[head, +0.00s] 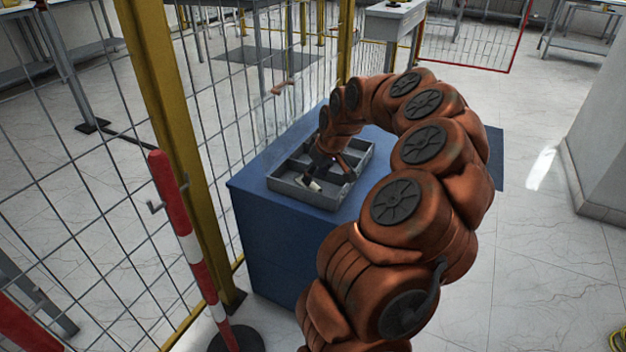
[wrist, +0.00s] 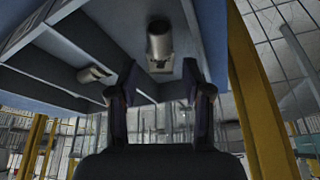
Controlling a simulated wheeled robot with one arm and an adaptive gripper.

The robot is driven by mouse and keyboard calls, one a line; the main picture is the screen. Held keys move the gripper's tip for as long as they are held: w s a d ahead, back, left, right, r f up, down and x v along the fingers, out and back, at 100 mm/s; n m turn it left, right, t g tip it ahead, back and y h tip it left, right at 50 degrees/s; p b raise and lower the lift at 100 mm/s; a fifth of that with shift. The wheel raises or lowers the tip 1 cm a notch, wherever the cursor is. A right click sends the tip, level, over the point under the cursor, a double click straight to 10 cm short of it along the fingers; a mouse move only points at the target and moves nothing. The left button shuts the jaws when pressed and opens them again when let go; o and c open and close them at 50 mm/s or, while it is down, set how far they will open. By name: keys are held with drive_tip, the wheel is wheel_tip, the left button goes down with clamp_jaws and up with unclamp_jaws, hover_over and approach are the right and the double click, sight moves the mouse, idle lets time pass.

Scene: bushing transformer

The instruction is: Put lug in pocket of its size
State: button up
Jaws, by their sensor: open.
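A grey metal lug (wrist: 160,45) with a round barrel and a flat end lies in a compartment of the grey tray (wrist: 68,48), in the wrist view. A second, smaller-looking metal lug (wrist: 93,75) lies to its left, beyond a divider. My gripper (wrist: 160,78) is open, its two dark fingers on either side of the first lug's flat end, with nothing visibly held. Whether the fingers touch the tray floor I cannot tell. In the head view, my gripper (head: 322,166) is down in the tray (head: 318,199), partly hidden by my arm, with a pale lug (head: 315,186) near it.
The tray stands on a blue cabinet (head: 285,235). A wire fence with a yellow post (head: 175,110) runs along its left side. A red and white post (head: 185,235) stands at front left. The floor to the right is open up to a grey pillar (head: 600,130).

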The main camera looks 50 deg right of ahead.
drive_tip(key=v, duration=0.8)
drive_tip(key=s+a+r+n+g+y, duration=0.1)
drive_tip(key=a, duration=1)
drive_tip(key=s+a+r+n+g, duration=0.1)
drive_tip(key=a+n, duration=0.1)
drive_tip(key=a, duration=0.9)
drive_tip(key=s+a+f+m+g, duration=0.1)
drive_tip(key=s+a+f+g, duration=0.1)
drive_tip(key=s+a, duration=0.5)
drive_tip(key=s+a+f+g, duration=0.3)
drive_tip(key=s+a, duration=0.4)
drive_tip(key=s, duration=0.7)
drive_tip(key=shift+s+a+f+m+h+p, duration=0.25)
drive_tip(key=shift+s+m+h+p, duration=0.05)
drive_tip(key=shift+s+m, duration=0.1)
